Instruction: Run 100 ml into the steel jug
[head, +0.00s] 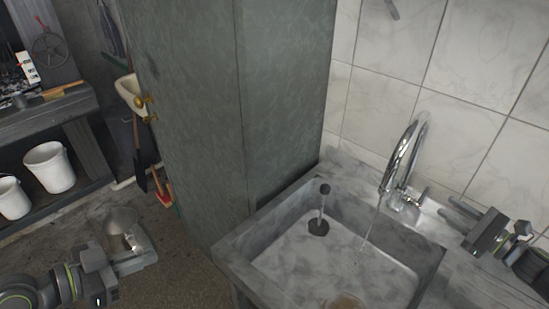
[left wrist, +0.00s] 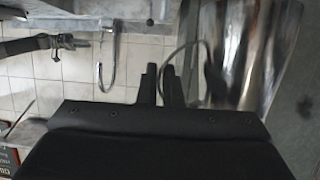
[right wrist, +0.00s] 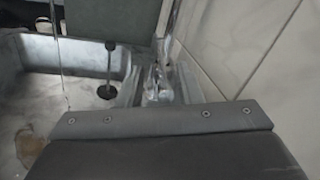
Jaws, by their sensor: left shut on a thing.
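The steel jug (head: 122,222) is at the lower left in the head view, over the floor and well left of the sink. My left gripper (head: 138,257) is shut on it. In the left wrist view the jug's shiny wall (left wrist: 235,50) fills the right side, beside my left fingers (left wrist: 160,85). The jug's inside is not clear. The chrome tap (head: 405,155) stands behind the sink, and a thin water stream (head: 373,220) falls from its spout into the basin. The stream also shows in the right wrist view (right wrist: 60,60). My right gripper (head: 460,217) is open beside the tap's base, fingers apart.
The stone sink (head: 232,245) holds a dark upright post (head: 320,215) and a brownish patch (head: 345,303). A tall green cabinet (head: 230,100) stands between the jug and the tap's wall. White buckets (head: 50,167) sit under the left bench. Floor around the jug is clear.

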